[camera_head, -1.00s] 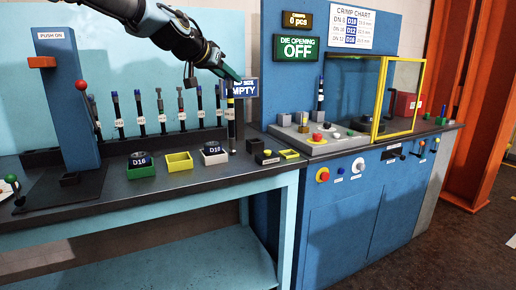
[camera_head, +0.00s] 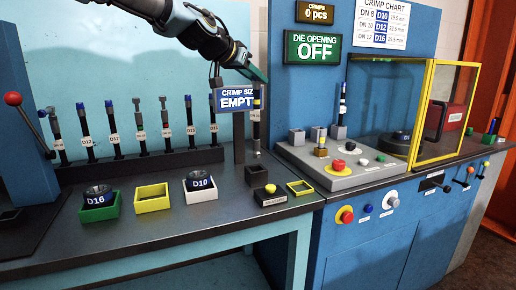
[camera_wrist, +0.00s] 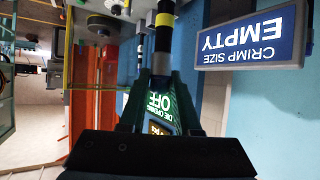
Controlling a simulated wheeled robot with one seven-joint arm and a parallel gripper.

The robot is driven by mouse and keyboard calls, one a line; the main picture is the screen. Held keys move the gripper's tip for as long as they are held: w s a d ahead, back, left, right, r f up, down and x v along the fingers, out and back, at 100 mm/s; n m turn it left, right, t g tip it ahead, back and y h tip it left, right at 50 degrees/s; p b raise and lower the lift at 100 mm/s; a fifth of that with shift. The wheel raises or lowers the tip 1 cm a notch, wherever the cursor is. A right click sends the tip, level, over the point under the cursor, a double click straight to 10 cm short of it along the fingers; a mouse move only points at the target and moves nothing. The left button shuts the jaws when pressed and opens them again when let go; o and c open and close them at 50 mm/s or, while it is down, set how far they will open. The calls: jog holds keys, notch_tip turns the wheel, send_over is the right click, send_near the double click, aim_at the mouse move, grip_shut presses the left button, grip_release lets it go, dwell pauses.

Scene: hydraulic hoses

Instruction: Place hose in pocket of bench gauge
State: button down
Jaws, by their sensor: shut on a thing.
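My gripper (camera_head: 258,80) is shut on a black hose (camera_head: 256,130) with a yellow band, hanging upright beside the right edge of the CRIMP SIZE sign (camera_head: 234,100), which reads EMPTY. In the wrist view, my two fingers (camera_wrist: 158,100) are around the hose (camera_wrist: 163,45), which runs away between them; the sign (camera_wrist: 252,42) is to the right. The bench gauge (camera_head: 268,195) is a dark block with a yellow button at the right end of the bench. A dark raised block (camera_head: 256,174), seemingly its pocket, is below the hose's lower end. Whether they touch is unclear.
Several tagged hoses stand in a rack (camera_head: 150,162) along the back. Green (camera_head: 100,212), yellow (camera_head: 152,198) and white (camera_head: 201,192) bins line the bench; a small yellow frame (camera_head: 300,188) is right of the gauge. The crimp machine (camera_head: 350,165) with a yellow guard stands at right.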

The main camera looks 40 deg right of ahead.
aim_at(256, 117)
notch_tip(256, 117, down, 8)
jog(key=shift+f+p, duration=0.2)
jog(key=shift+p, duration=0.35)
jog(key=shift+f, duration=0.2)
jog(key=c, duration=0.6)
grip_release()
jog(key=shift+r, duration=0.1)
